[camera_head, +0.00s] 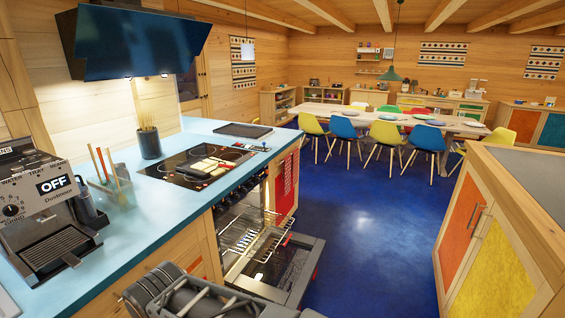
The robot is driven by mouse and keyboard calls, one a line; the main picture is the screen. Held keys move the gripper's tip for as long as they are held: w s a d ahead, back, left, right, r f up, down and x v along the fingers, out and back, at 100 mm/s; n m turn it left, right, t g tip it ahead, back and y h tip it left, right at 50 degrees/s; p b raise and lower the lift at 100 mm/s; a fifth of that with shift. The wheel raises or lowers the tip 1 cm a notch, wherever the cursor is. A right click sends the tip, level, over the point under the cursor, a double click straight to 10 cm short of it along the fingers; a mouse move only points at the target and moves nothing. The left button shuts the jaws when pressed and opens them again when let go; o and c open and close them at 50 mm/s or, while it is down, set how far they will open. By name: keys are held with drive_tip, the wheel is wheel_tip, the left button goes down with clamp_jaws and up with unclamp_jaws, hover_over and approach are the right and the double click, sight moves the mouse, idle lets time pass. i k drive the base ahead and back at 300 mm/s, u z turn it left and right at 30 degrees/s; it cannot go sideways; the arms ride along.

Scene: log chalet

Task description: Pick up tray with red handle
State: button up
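On the black cooktop (178,161) lies a small flat item (209,163) with pale contents and a little red at its near side. It is too small to tell whether it is a tray with a red handle. A dark flat tray (243,130) lies further back on the blue counter; no red handle shows on it. Below the cooktop the oven is open, with wire racks (250,236) showing and its door (287,268) lowered, with small red parts at its edge. Grey parts of my arm show at the bottom edge; my gripper's fingers are not in view.
The blue counter (130,221) holds a coffee machine (42,205) at left, a clear utensil box (112,190) and a dark pot (149,144). The lowered oven door juts into the aisle. Blue floor (375,245) is free up to the cabinet (497,262) at right. A dining table with chairs stands behind.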

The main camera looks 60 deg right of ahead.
sight(201, 166)
drive_tip(key=z, duration=0.8)
drive_tip(key=i, duration=1.5)
